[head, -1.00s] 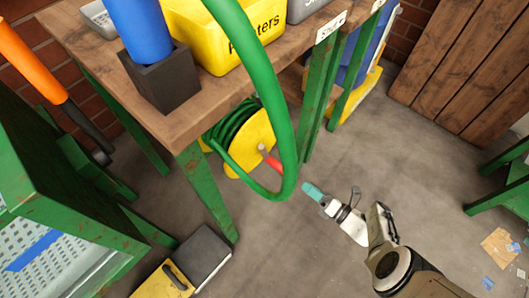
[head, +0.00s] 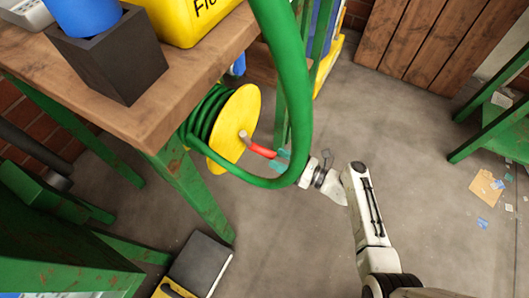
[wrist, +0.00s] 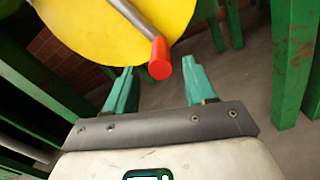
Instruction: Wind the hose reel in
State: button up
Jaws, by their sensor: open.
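The hose reel has a yellow disc (head: 236,128) with green hose wound behind it, under the wooden workbench. Its crank ends in a red handle (head: 262,150). In the wrist view the red handle (wrist: 160,58) points toward me, in front of the yellow disc (wrist: 110,22). My gripper (wrist: 157,88) is open, with teal fingers apart. The handle's tip lies between and slightly above the fingertips, touching neither as far as I can see. In the head view the loose green hose (head: 290,90) loops down and partly hides my gripper (head: 284,158).
The workbench (head: 190,90) has green legs (head: 190,190) close to the reel. A dark box with a yellow front (head: 200,265) stands on the floor at lower left. Green legs also stand at right in the wrist view (wrist: 293,60).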

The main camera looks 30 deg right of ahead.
aim_at(253, 146)
jog(key=b+x, duration=0.1)
jog(key=x, duration=0.5)
grip_shut()
dwell(0.5)
